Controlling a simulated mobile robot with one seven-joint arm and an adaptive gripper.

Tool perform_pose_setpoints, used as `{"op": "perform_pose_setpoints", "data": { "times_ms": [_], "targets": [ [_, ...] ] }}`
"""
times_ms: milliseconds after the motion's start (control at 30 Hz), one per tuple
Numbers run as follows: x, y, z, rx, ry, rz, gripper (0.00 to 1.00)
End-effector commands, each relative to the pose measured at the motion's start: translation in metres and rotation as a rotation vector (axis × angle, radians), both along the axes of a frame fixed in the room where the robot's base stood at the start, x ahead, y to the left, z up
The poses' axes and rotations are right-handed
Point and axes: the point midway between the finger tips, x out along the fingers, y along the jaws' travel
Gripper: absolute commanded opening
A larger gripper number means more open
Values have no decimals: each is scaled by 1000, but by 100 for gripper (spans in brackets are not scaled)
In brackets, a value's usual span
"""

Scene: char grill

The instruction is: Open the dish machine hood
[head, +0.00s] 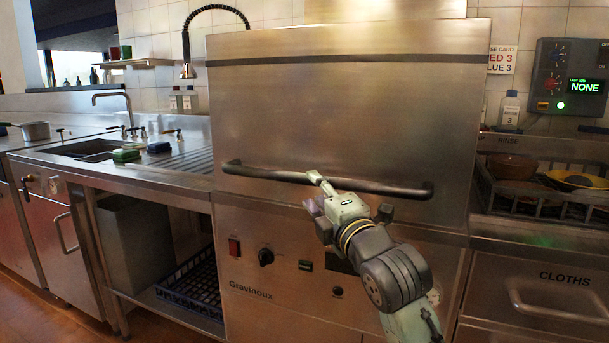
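The dish machine hood (350,110) is a large brushed-steel box in the middle of the head view. It is down, with its lower edge on the machine front. A dark horizontal bar handle (258,174) runs across the hood's lower part. My gripper (316,188) is at the middle of this handle, with one finger reaching up to the bar and another part below it. My arm comes up from the lower right. Whether the fingers are closed around the bar or only beside it cannot be made out at this size.
Below the hood is a control panel with a red switch (234,247) and a black knob (266,257). A sink counter (180,160) with a hose tap (187,70) stands at left. A dish rack (540,200) with bowls sits at right, above a drawer (540,290).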

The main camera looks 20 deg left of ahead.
Motion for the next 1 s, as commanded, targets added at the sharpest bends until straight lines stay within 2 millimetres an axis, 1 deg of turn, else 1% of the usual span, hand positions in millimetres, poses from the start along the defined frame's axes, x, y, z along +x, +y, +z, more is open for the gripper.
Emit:
{"op": "perform_pose_setpoints", "data": {
  "times_ms": [33,100,300,433,700,767,1000],
  "targets": [
    [7,9,3,-1,2,3,40],
    [17,17,5,-1,2,3,40],
    [36,36,9,1,0,2,40],
    [42,40,9,1,0,0,40],
    [43,41,9,1,-1,0,40],
    [43,41,9,1,-1,0,37],
    [43,41,9,2,-1,0,21]
  ]
}}
